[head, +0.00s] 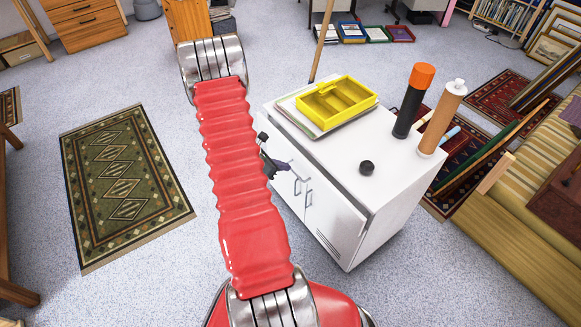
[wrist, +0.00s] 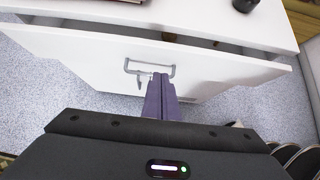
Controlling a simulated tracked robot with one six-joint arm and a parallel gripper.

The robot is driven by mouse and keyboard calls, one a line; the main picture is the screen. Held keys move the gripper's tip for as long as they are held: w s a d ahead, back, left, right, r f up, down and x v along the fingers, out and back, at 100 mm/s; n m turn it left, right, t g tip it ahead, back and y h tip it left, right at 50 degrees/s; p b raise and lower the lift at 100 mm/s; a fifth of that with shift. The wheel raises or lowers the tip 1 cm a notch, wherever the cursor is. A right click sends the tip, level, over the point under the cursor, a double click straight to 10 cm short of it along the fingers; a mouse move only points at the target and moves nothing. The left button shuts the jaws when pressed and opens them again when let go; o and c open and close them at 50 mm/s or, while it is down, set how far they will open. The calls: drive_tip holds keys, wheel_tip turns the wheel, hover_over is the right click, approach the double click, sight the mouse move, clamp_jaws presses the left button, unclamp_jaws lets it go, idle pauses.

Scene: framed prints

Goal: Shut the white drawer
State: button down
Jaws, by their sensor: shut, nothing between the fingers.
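The white drawer (wrist: 80,52) stands partly open in the wrist view, with a dark gap between its front and the cabinet top. Its metal bar handle (wrist: 135,70) is at the middle of the front. My gripper (wrist: 161,76) has its purple fingers shut together and empty, with the tips at the handle's lower right; I cannot tell whether they touch it. In the head view my gripper (head: 286,166) is beside the front of the white cabinet (head: 340,222), and my red arm hides part of that side.
On the cabinet top are a yellow tray (head: 337,101), a black round knob-like object (head: 367,167), an orange-capped black tube (head: 413,100) and a brown tube (head: 442,118). A green rug (head: 125,182) lies on open floor to the left. A striped couch (head: 510,200) stands right.

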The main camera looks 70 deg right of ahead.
drive_tip(key=shift+v, duration=2.6)
drive_tip(key=c, duration=2.5)
unclamp_jaws()
